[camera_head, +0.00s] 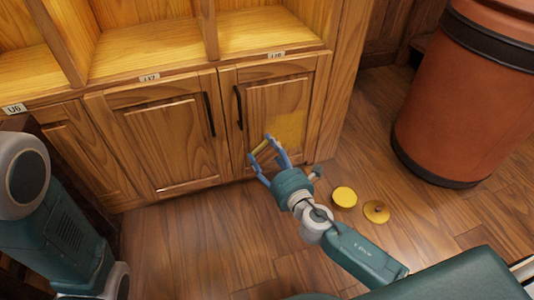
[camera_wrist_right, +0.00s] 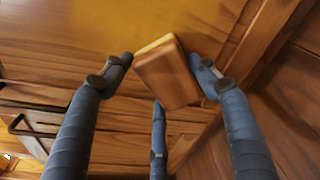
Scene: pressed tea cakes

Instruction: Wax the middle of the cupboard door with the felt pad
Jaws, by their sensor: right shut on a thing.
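My right gripper (camera_head: 268,155) is shut on the felt pad (camera_head: 262,145), in front of the right cupboard door (camera_head: 265,98). In the right wrist view, the pad (camera_wrist_right: 168,78) is a brown wooden block with a yellow felt edge on its far side, between the blue-grey fingers of the gripper (camera_wrist_right: 165,68). The felt side faces the door; I cannot tell whether it touches. A yellow wax patch (camera_head: 291,128) covers the middle-right part of the door panel, and yellow also shows in the wrist view (camera_wrist_right: 210,20). My left gripper is out of view.
A yellow round tin (camera_head: 344,196) and a yellow lid with a knob (camera_head: 376,212) are on the wooden floor, right of my right gripper. A large orange-brown barrel (camera_head: 465,100) stands at the right. A black handle (camera_head: 239,108) is on the door's left side. Open shelves (camera_head: 265,32) are above.

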